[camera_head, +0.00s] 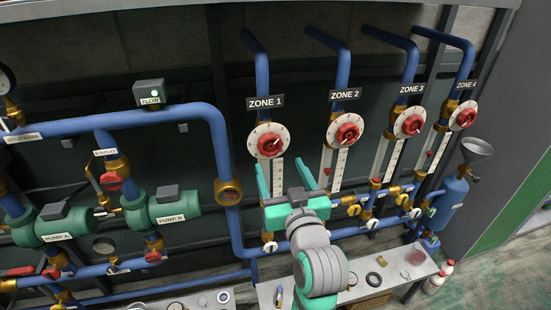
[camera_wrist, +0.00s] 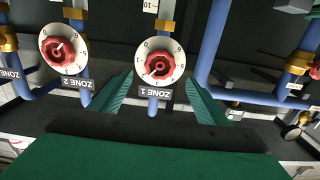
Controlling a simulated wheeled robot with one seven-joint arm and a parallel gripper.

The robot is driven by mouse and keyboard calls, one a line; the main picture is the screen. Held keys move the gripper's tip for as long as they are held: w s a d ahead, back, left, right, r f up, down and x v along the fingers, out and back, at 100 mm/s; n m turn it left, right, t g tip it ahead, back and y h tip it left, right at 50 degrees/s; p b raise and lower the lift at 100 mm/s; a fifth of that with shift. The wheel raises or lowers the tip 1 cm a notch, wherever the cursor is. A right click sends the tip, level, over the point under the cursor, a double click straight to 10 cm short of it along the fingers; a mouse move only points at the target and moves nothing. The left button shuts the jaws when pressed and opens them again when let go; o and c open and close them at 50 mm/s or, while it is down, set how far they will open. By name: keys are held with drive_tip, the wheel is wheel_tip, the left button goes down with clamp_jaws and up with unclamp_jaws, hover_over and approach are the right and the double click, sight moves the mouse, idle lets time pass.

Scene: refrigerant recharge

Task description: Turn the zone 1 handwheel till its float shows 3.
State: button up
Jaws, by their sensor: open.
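The zone 1 handwheel (camera_head: 270,144) is a red knob on a round white dial, below the black ZONE 1 label (camera_head: 265,102). In the wrist view the handwheel (camera_wrist: 158,67) appears upside down, ahead of and between my fingers. My gripper (camera_head: 270,166) is open and empty, its green fingers just below the dial in the head view. The fingers also frame the wrist view (camera_wrist: 158,85). No contact with the wheel shows. The zone 1 white scale (camera_head: 278,172) is partly hidden by my gripper, and I cannot make out its float.
The zone 2 handwheel (camera_head: 344,132) is close to the right, with zone 3 (camera_head: 409,122) and zone 4 (camera_head: 463,115) beyond it. A vertical blue pipe (camera_head: 221,155) with a brass sight fitting (camera_head: 229,191) stands to the left. A bench (camera_head: 365,281) with small parts lies below.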

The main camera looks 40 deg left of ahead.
sight(271, 147)
drive_tip(key=x, duration=0.8)
drive_tip(key=shift+w+a, duration=0.15)
drive_tip(key=shift+a, duration=0.15)
drive_tip(key=c, duration=1)
drive_tip(key=shift+n, duration=0.7)
drive_tip(key=shift+c, duration=0.2)
drive_tip(key=shift+n, duration=0.6)
drive_tip(key=shift+n, duration=0.7)
